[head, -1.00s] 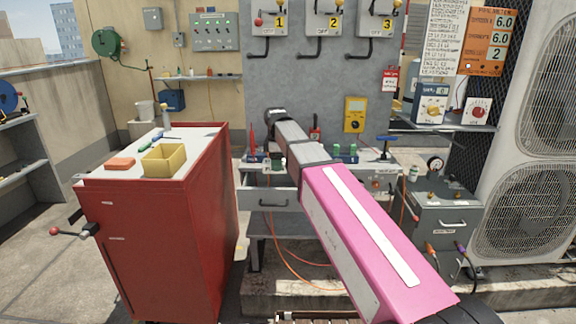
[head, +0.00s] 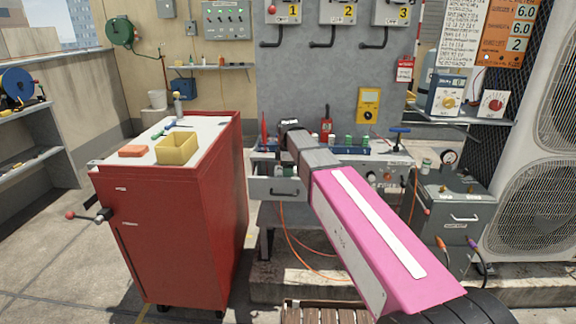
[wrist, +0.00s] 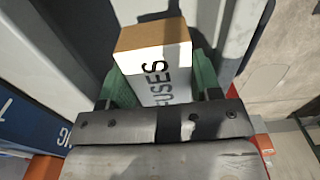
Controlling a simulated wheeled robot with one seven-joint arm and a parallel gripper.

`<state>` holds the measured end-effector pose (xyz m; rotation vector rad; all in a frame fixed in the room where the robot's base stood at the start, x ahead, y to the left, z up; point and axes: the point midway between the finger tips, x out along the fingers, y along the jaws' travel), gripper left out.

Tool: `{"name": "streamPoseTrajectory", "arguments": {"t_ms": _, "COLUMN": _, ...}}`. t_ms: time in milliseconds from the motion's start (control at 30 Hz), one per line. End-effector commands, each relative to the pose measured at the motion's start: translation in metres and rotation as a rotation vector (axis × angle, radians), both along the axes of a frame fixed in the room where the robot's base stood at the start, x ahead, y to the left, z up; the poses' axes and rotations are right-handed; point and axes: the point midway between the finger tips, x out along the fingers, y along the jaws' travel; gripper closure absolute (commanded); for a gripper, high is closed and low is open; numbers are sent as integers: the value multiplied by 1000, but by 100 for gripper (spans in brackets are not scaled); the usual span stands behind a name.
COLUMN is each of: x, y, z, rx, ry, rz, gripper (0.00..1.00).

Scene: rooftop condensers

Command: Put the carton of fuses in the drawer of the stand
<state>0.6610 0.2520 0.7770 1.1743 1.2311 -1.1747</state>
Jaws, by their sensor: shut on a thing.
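The carton of fuses (wrist: 162,62) is a white box with a brown top and black FUSES lettering, in the wrist view. My gripper (wrist: 160,80) is shut on it, one green finger pad against each side. In the head view my arm reaches over the grey stand (head: 350,176); its own wrist hides the gripper and carton there. The stand's drawer (head: 275,189) is pulled out at the left, its grey front with a dark handle towards me. The drawer's inside is only partly visible beside my arm. I cannot tell how high the carton is above it.
A red cabinet (head: 205,215) stands just left of the drawer, with a yellow bin (head: 177,150) and an orange block (head: 132,151) on top. A grey box (head: 456,210) with a gauge stands right of the stand. Orange cables hang beneath the drawer.

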Motion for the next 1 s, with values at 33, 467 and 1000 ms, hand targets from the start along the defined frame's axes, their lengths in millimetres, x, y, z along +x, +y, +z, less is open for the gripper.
{"name": "streamPoseTrajectory", "arguments": {"t_ms": 33, "x": 0, "y": 0, "z": -4, "rx": 0, "ry": 1, "rz": 0, "gripper": 66}}
{"name": "streamPoseTrajectory", "arguments": {"t_ms": 467, "x": 0, "y": 0, "z": -36, "rx": 0, "ry": -1, "rz": 0, "gripper": 66}}
{"name": "streamPoseTrajectory", "arguments": {"t_ms": 1000, "x": 0, "y": 0, "z": -41, "rx": 0, "ry": -1, "rz": 0, "gripper": 22}}
